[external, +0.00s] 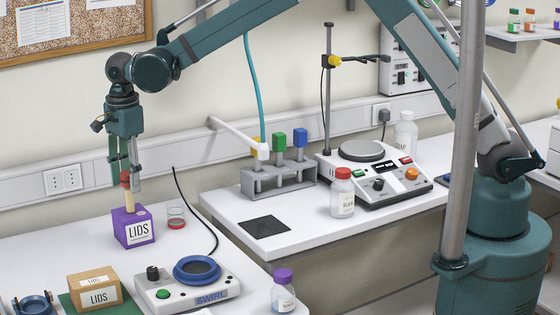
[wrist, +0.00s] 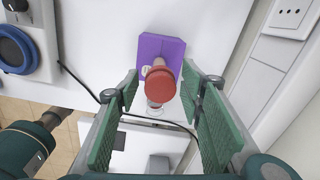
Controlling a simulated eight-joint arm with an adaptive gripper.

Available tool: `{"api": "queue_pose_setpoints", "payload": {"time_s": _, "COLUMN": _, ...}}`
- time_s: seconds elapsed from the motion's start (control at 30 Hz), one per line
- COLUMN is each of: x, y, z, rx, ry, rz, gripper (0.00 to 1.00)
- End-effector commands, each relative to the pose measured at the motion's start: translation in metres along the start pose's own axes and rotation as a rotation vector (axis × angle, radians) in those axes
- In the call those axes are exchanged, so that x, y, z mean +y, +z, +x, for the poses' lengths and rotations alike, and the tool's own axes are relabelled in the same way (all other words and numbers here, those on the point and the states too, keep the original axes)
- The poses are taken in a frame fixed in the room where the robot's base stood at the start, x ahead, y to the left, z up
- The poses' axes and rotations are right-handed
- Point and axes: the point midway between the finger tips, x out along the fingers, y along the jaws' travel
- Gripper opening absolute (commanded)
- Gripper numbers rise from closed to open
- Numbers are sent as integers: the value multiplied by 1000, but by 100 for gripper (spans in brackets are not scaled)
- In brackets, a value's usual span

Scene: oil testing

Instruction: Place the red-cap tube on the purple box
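The red-cap tube (external: 126,181) is upright at the top of the purple box (external: 119,231), which has a "LIDS" label. Its lower end appears to meet the box top, but the contact is not clear. My gripper (external: 126,188) points straight down, with a finger on either side of the tube. In the wrist view, the red cap (wrist: 160,84) is between the green finger pads of my gripper (wrist: 160,92), with gaps on both sides. The fingers are open. The purple box (wrist: 160,48) shows behind the tube.
A small clear container with red contents (external: 176,218) stands just right of the purple box. A cardboard "LIDS" box (external: 95,289) and the swirl device (external: 195,280) are in front. A tube rack (external: 278,178) and a red-capped bottle (external: 342,195) are on the other bench.

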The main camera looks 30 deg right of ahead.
Motion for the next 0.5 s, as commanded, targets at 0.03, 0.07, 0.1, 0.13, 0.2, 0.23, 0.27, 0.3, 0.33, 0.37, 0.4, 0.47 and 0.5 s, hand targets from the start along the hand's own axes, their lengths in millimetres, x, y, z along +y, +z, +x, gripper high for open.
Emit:
{"api": "queue_pose_setpoints", "payload": {"time_s": 0.03, "x": 0, "y": 0, "z": -9, "rx": 0, "ry": 0, "rz": 0, "gripper": 38}}
{"api": "queue_pose_setpoints", "payload": {"time_s": 0.07, "x": 0, "y": 0, "z": -14, "rx": 0, "ry": 0, "rz": 0, "gripper": 38}}
{"api": "queue_pose_setpoints", "payload": {"time_s": 0.1, "x": 0, "y": 0, "z": -20, "rx": 0, "ry": 0, "rz": 0, "gripper": 38}}
{"api": "queue_pose_setpoints", "payload": {"time_s": 0.13, "x": 0, "y": 0, "z": -26, "rx": 0, "ry": 0, "rz": 0, "gripper": 38}}
{"api": "queue_pose_setpoints", "payload": {"time_s": 0.2, "x": 0, "y": 0, "z": -36, "rx": 0, "ry": 0, "rz": 0, "gripper": 38}}
{"api": "queue_pose_setpoints", "payload": {"time_s": 0.23, "x": 0, "y": 0, "z": -41, "rx": 0, "ry": 0, "rz": 0, "gripper": 38}}
{"api": "queue_pose_setpoints", "payload": {"time_s": 0.27, "x": 0, "y": 0, "z": -45, "rx": 0, "ry": 0, "rz": 0, "gripper": 38}}
{"api": "queue_pose_setpoints", "payload": {"time_s": 0.3, "x": 0, "y": 0, "z": -50, "rx": 0, "ry": 0, "rz": 0, "gripper": 38}}
{"api": "queue_pose_setpoints", "payload": {"time_s": 0.33, "x": 0, "y": 0, "z": -54, "rx": 0, "ry": 0, "rz": 0, "gripper": 38}}
{"api": "queue_pose_setpoints", "payload": {"time_s": 0.37, "x": 0, "y": 0, "z": -57, "rx": 0, "ry": 0, "rz": 0, "gripper": 38}}
{"api": "queue_pose_setpoints", "payload": {"time_s": 0.4, "x": 0, "y": 0, "z": -61, "rx": 0, "ry": 0, "rz": 0, "gripper": 38}}
{"api": "queue_pose_setpoints", "payload": {"time_s": 0.47, "x": 0, "y": 0, "z": -66, "rx": 0, "ry": 0, "rz": 0, "gripper": 38}}
{"api": "queue_pose_setpoints", "payload": {"time_s": 0.5, "x": 0, "y": 0, "z": -69, "rx": 0, "ry": 0, "rz": 0, "gripper": 38}}
